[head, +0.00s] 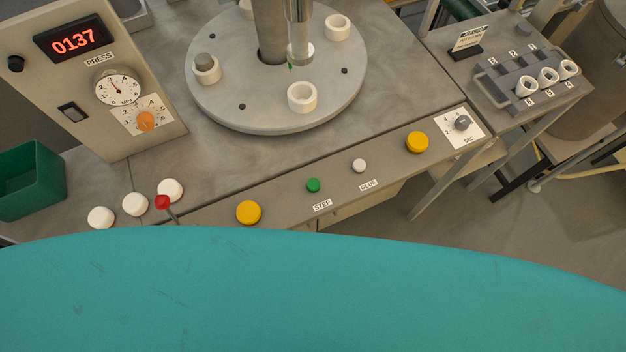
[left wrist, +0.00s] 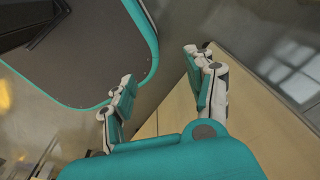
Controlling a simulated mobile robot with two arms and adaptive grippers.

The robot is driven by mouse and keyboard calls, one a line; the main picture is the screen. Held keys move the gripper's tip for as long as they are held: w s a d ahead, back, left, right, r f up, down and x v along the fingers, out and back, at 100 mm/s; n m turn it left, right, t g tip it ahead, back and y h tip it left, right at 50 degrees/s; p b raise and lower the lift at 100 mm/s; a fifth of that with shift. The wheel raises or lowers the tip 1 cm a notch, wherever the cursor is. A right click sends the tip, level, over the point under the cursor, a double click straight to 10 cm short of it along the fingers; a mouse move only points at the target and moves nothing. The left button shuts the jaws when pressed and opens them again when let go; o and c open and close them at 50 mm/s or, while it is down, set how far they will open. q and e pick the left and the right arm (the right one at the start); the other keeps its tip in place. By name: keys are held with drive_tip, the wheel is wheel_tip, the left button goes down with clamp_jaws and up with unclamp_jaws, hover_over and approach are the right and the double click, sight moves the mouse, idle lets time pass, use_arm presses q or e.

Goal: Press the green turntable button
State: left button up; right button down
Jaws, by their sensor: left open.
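The green button (head: 313,185) sits on the front panel of the press bench, above a label reading STEP. The round grey turntable (head: 220,103) lies behind it and carries several white cup-shaped holders. No gripper shows in the head view, so nothing of mine is at the button there. In the left wrist view my left gripper (left wrist: 160,92) is open and empty, its two fingers apart above tan panels and a grey floor. The button does not show in the left wrist view. My right gripper is in neither view.
Beside the green button are a white button (head: 359,166) marked GLUE and yellow buttons at left (head: 248,212) and right (head: 417,142). A red-knobbed lever (head: 162,202) stands at the left. A large teal surface fills the head view's bottom. A green bin (head: 30,180) is at far left.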

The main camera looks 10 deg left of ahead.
use_arm(q)
clamp_jaws()
drive_tip(key=shift+f, duration=0.1)
idle(1.2)
